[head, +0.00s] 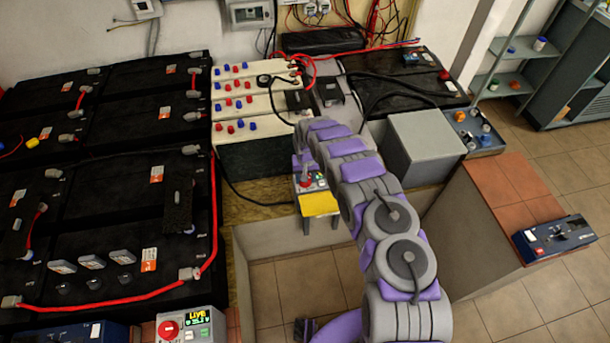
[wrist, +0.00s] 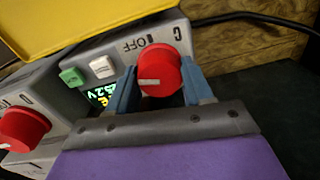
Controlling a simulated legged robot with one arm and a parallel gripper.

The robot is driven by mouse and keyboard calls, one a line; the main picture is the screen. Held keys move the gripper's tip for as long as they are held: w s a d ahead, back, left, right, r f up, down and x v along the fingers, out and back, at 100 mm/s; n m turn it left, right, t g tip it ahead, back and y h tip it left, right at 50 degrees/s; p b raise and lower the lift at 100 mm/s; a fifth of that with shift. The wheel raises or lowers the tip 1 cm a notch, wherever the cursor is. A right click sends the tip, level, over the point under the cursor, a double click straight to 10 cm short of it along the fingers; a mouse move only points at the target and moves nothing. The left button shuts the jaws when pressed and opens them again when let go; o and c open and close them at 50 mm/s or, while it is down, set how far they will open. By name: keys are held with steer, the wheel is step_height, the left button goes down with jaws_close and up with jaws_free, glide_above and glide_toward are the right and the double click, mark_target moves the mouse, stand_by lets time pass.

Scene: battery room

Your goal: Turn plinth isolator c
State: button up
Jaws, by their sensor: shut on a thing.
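The isolator marked C is a round red knob (wrist: 165,68) on a grey panel in the wrist view. Its pale pointer lies roughly level, toward the left; OFF and C are printed above the knob. My gripper (wrist: 159,76) has its blue fingers on either side of the knob and is shut on it. Left of the knob are a white button (wrist: 103,67), a green button (wrist: 72,77) and a partly hidden lit display (wrist: 97,97). In the head view my gripper (head: 304,168) reaches down to the small panel, and the fingers are hard to make out.
A second red knob (wrist: 22,128) is at the wrist view's left. A yellow plate (head: 320,204) fronts the panel in the head view. A grey box (head: 426,145) stands to the right. Black batteries with red cables (head: 110,298) fill the left.

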steer(key=m+p, duration=0.1)
steer(key=m, duration=0.2)
steer(key=shift+s+m, duration=0.1)
steer(key=shift+m, duration=0.2)
steer(key=m+p, duration=0.2)
steer(key=m, duration=0.1)
steer(key=shift+a+r+m, duration=0.1)
steer(key=shift+m, duration=0.2)
steer(key=m+p, duration=0.1)
steer(key=m, duration=0.2)
steer(key=shift+m, duration=0.3)
steer(key=shift+m+p, duration=0.7)
steer(key=shift+m, duration=0.9)
steer(key=o, duration=1)
steer(key=shift+m, duration=0.3)
